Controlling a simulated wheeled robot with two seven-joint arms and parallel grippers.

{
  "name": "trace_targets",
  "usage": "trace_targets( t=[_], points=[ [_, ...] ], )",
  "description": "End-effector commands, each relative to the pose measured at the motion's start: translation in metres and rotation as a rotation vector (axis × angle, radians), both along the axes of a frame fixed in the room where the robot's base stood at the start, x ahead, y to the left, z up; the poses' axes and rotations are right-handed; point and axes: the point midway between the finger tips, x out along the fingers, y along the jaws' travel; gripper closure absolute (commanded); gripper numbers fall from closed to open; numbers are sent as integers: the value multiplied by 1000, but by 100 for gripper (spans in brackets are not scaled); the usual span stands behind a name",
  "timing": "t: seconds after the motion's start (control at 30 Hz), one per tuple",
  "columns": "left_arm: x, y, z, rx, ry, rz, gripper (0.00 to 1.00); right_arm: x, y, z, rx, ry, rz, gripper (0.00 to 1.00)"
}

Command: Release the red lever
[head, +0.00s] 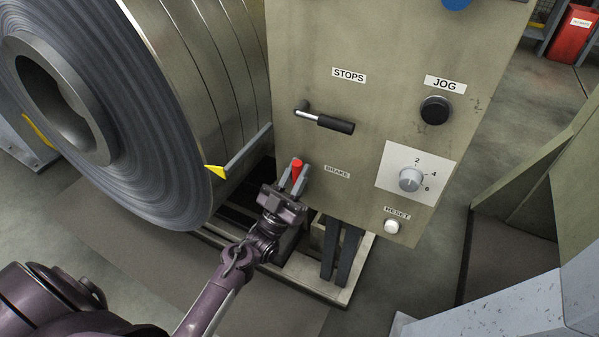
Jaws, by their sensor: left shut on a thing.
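The red lever (297,170) sticks out at the lower left edge of the control panel (330,110), left of the BRAKE label (337,172). My left gripper (294,183) is at the lever, with one finger on each side of it. It is shut on the lever. The lever's red tip shows between and above the fingers. Its lower part and its mount are hidden behind the gripper. My right gripper is not in the view.
A large steel coil (175,110) stands close on the left, with a yellow pointer (215,172) near its edge. The panel also holds a black-handled STOPS lever (327,120), a black JOG knob (435,109), a grey dial (410,180) and a white RESET button (391,227).

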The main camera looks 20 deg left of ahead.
Motion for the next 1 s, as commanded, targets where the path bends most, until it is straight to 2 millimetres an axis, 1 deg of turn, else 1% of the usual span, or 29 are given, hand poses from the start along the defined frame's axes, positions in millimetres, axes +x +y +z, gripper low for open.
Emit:
trace_targets(
  t=[0.4,0.43,0.47,0.5,0.77,0.87,1.0],
  points=[
    [0,1,-1,-9,3,-1,100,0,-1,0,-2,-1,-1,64],
    [0,1,-1,-9,3,-1,76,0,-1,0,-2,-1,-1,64],
    [0,1,-1,-9,3,-1,72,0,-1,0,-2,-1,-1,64],
    [0,1,-1,-8,3,0,71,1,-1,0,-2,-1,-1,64],
    [-1,1,-2,-7,2,0,71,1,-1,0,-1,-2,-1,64],
    [-6,2,-8,-6,5,0,71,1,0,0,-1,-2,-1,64],
    [-22,6,-25,-6,7,0,71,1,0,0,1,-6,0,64]
  ],
)
